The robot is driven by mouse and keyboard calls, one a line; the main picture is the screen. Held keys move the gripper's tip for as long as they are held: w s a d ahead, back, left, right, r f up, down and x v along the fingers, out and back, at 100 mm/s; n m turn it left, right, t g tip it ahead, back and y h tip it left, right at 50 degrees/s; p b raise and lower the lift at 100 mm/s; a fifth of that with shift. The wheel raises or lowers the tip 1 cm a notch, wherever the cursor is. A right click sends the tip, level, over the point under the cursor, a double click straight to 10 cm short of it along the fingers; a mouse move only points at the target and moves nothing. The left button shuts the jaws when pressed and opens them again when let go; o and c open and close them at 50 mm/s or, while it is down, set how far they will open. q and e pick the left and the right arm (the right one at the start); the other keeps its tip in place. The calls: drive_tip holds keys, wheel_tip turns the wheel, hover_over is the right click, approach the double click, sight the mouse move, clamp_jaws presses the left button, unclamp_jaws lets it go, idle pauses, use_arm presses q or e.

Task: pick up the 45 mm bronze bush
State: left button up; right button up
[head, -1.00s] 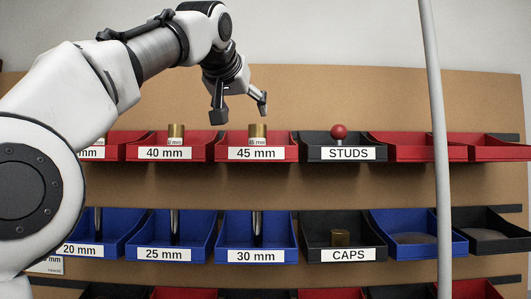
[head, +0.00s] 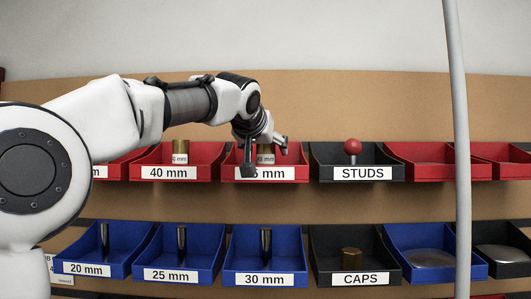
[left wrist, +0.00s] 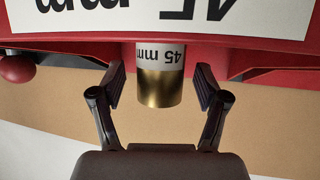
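The 45 mm bronze bush (head: 265,150) stands upright in the red bin labelled 45 mm (head: 290,172) in the upper row. In the left wrist view the bush (left wrist: 160,88) shows a white 45 mm label and a bare bronze end. My left gripper (head: 265,160) is open at the bin, with one finger on each side of the bush. In the left wrist view the fingers (left wrist: 161,80) show a gap to the bush on both sides. The gripper partly covers the bush and bin label in the head view. My right gripper is out of view.
The red 40 mm bin (head: 205,174) with a similar bush (head: 181,148) is to the left. The dark STUDS bin (head: 325,173) with a red-knobbed stud (head: 352,147) is to the right. Blue bins (head: 225,278) sit below. A grey pole (head: 458,130) crosses the right side.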

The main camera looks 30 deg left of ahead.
use_arm(q)
drive_tip(key=c, duration=0.6)
drive_tip(key=shift+w+f, duration=0.2)
drive_tip(key=shift+w, duration=0.05)
clamp_jaws()
drive_tip(key=shift+r, duration=0.15)
